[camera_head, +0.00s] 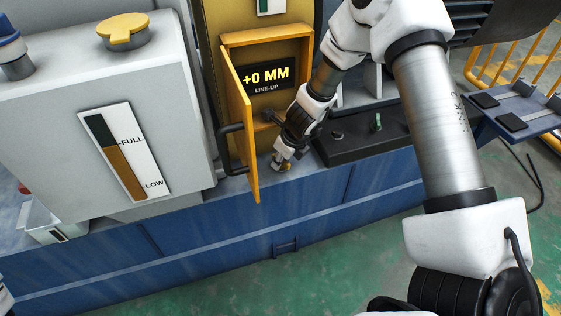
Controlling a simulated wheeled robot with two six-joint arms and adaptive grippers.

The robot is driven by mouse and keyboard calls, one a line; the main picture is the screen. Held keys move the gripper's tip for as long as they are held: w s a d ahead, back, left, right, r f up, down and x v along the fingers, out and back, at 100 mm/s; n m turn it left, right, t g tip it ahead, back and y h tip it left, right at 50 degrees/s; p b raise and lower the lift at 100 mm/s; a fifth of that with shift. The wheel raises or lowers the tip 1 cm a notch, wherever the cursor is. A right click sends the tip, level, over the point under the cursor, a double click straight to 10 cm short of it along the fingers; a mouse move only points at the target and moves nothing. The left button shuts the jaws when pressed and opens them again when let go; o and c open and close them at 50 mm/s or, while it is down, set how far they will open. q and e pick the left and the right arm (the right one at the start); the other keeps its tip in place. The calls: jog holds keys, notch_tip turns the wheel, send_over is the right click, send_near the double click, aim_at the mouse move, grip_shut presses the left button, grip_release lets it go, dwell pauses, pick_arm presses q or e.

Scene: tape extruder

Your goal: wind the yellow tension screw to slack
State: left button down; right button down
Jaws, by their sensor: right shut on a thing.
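The right gripper (279,163) is low in front of the open yellow cabinet, just above the blue machine bed. My left gripper is not in view.
The yellow cabinet door (242,130) stands open just left of the right gripper, with a dark handle. A black control panel (365,135) lies to the right. A grey tank (110,110) with a FULL/LOW gauge fills the left. Green floor lies in front.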

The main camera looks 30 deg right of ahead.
dwell(0.5)
jog(key=shift+r+n+p, duration=0.2)
jog(key=shift+n+p, duration=0.2)
jog(key=shift+p, duration=0.15)
jog(key=n+y+p, duration=0.1)
jog(key=n+p, duration=0.2)
jog(key=shift+n+g, duration=0.3)
jog(key=shift+f+p, duration=0.2)
jog(key=shift+p, duration=0.1)
